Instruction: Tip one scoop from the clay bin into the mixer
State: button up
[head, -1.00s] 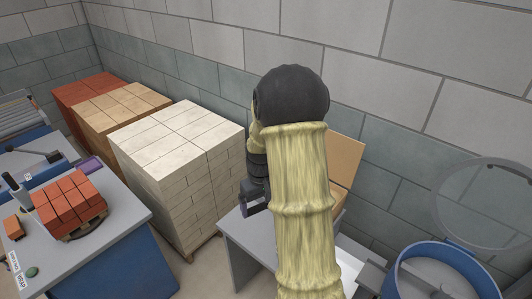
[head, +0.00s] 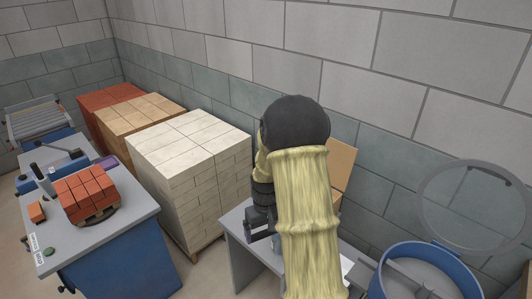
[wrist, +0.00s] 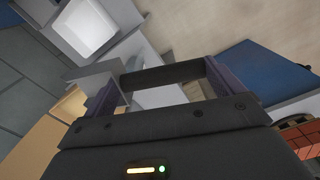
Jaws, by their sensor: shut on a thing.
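My gripper (wrist: 163,82) is shut on a dark bar-shaped handle (wrist: 165,75), which lies across between its two fingers in the wrist view. I take it for the scoop's handle; the scoop's bowl and any load are not clear to me. In the head view my gripper (head: 262,224) is partly behind my arm, above the grey table. The mixer (head: 440,250) is a blue drum at the lower right, with its round lid (head: 478,205) raised. A pale square tray-like thing (wrist: 88,25) shows in the wrist view; I cannot tell whether it is the clay bin.
A grey table (head: 236,235) stands below my arm, with a tan panel (head: 341,164) upright behind. Pallets of white blocks (head: 190,150), tan bricks (head: 137,113) and red bricks (head: 112,95) line the wall. A blue bench (head: 115,262) at left bears red bricks (head: 86,192).

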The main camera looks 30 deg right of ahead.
jog(key=a+f+b, duration=0.5)
jog(key=f, duration=0.7)
jog(key=a+f+b, duration=0.5)
jog(key=a+f, duration=0.1)
jog(key=f, duration=0.7)
jog(key=shift+f, duration=0.3)
jog(key=shift+r, duration=0.15)
